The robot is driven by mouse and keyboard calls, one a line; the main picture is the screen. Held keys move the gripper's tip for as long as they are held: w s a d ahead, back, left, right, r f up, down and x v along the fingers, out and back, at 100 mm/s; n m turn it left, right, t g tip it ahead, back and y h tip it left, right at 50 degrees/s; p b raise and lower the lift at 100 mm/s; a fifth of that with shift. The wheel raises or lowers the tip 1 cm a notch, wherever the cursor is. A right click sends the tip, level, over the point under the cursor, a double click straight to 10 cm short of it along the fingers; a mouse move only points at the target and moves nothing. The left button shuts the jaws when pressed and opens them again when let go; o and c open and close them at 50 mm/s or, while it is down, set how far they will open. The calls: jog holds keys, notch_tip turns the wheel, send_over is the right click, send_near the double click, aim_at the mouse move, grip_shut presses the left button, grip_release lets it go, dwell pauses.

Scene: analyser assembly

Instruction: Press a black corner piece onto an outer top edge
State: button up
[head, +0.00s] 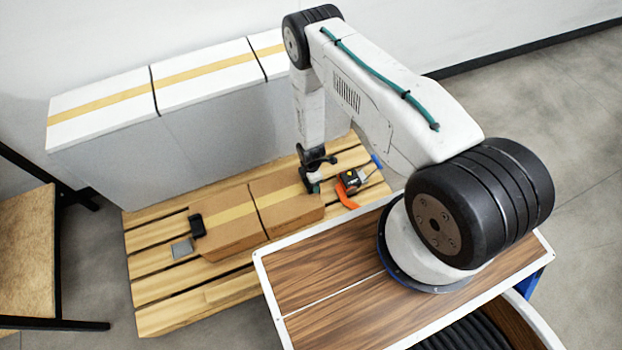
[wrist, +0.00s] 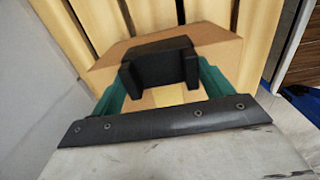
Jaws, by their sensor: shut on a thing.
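My gripper (wrist: 163,80) has green fingers and is shut on a black corner piece (wrist: 160,62), seen from behind in the wrist view. The piece is at the end of a brown cardboard box (wrist: 105,62), over its upper edge and tape strip. I cannot tell whether it touches the box. In the head view my gripper (head: 314,184) is at the right end of the right brown box (head: 285,198); the held piece is hardly distinguishable there. Another black corner piece (head: 197,225) sits at the left end of the left brown box (head: 222,220).
Both boxes rest on a slatted wooden pallet (head: 160,292). A small grey plate (head: 182,248) lies left of them. An orange and black tool (head: 349,180) is close to the right of my gripper. White-topped cartons (head: 195,82) with dark straps stand behind.

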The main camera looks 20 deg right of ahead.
jog(key=shift+f, duration=0.4)
dwell(0.3)
jog(key=o, duration=0.9)
jog(key=shift+o, duration=0.2)
jog(key=shift+r, duration=3.55)
